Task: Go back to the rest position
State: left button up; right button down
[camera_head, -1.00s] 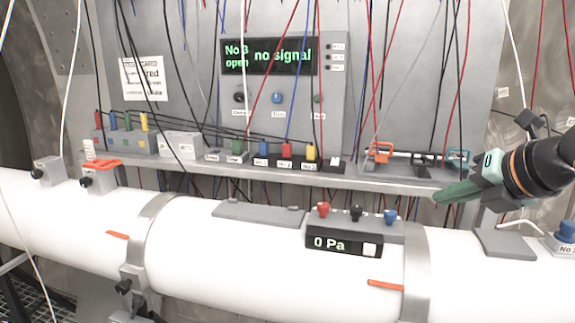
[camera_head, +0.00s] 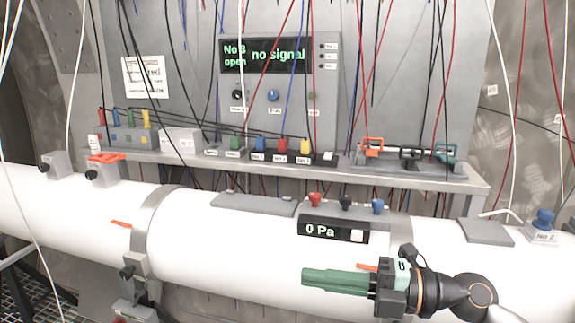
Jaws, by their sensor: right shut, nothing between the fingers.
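My right gripper (camera_head: 306,278) has green fingers and is shut with nothing between them. It points left, in front of the white pipe (camera_head: 210,245), below and in front of the pressure display (camera_head: 333,231) that reads 0 Pa. Its arm comes in from the lower right. The gripper hides part of the pipe and most of an orange mark (camera_head: 367,267). My left gripper does not show.
A shelf (camera_head: 330,172) behind the pipe bears several coloured plugs and a rack with orange and teal handles (camera_head: 410,152). A panel screen (camera_head: 265,55) reads "no signal". Many cables hang down. A blue knob (camera_head: 543,219) sits on the pipe at right.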

jog(key=d+f+m+t+h, duration=0.4)
jog(key=f+m+t+h, duration=0.15)
jog(key=f+m, duration=0.6)
jog(key=d+f+m+t+h, duration=0.5)
jog(key=f+m+t, duration=0.2)
jog(key=f+m, duration=0.5)
jog(key=s+d+f+m+g+h, duration=0.3)
jog(key=s+f+m+g, duration=0.4)
jog(key=s+f, duration=1)
notch_tip(320, 180, down, 2)
jog(key=shift+s+f+g+h, duration=0.15)
jog(key=shift+s+g+h, duration=0.15)
jog(key=shift+h, duration=0.45)
jog(key=shift+w, duration=0.2)
